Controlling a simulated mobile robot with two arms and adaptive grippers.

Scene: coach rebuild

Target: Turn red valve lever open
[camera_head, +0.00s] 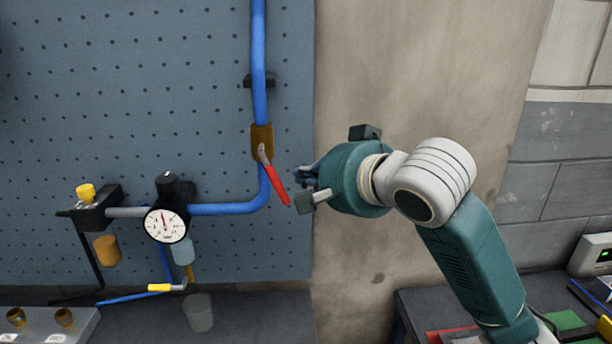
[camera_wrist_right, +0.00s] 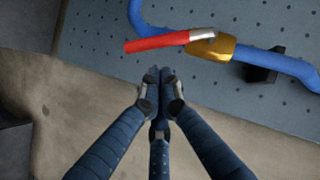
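The red valve lever (camera_head: 274,182) slants down and to the right from the brass valve body (camera_head: 262,140) on the vertical blue pipe (camera_head: 259,60). In the right wrist view the red lever (camera_wrist_right: 157,42) lies just beyond my fingertips, joined by a metal neck to the brass valve (camera_wrist_right: 212,46). My right gripper (camera_head: 303,180) is just right of the lever in the head view, apart from it. In the right wrist view my right gripper (camera_wrist_right: 159,78) has its fingertips together with nothing between them. My left gripper is not in view.
A round pressure gauge (camera_head: 166,225) and a fitting with a yellow knob (camera_head: 86,192) are on the pipe at left. A pegboard (camera_head: 130,100) is behind the pipe. A dark bench (camera_head: 250,315) runs below. A bare wall (camera_head: 400,60) is behind my right arm.

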